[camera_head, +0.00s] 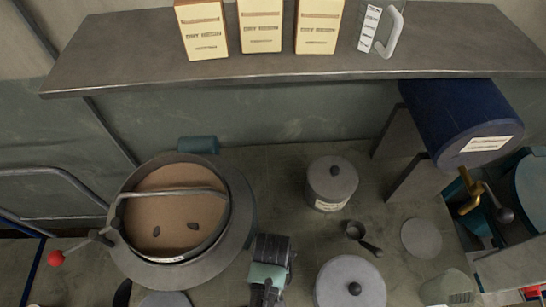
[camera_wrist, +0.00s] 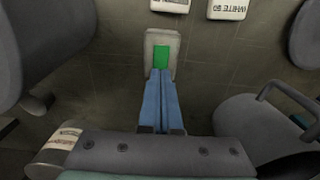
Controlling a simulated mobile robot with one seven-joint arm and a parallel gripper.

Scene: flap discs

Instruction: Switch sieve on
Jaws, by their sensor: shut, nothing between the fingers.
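The wrist view shows a pale switch plate (camera_wrist: 162,42) with a green rocker (camera_wrist: 161,57) on it. My gripper (camera_wrist: 160,76) is shut and empty. Its two blue fingers lie side by side, with their tips at the lower part of the green rocker. I cannot tell whether they touch it. In the head view, a round sieve-like pan (camera_head: 170,205) holds brown material with two dark lumps and has a bar across it. My gripper's dark wrist part shows at the lower middle of the head view. Its fingertips and the switch cannot be made out there.
A lidded pot (camera_head: 332,183), a small scoop (camera_head: 356,231) and another lidded container (camera_head: 350,285) stand right of my arm. A red-knobbed lever (camera_head: 56,258) is at the left. A shelf (camera_head: 290,75) with several boxes runs behind. A blue drum (camera_head: 460,120) is at the right.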

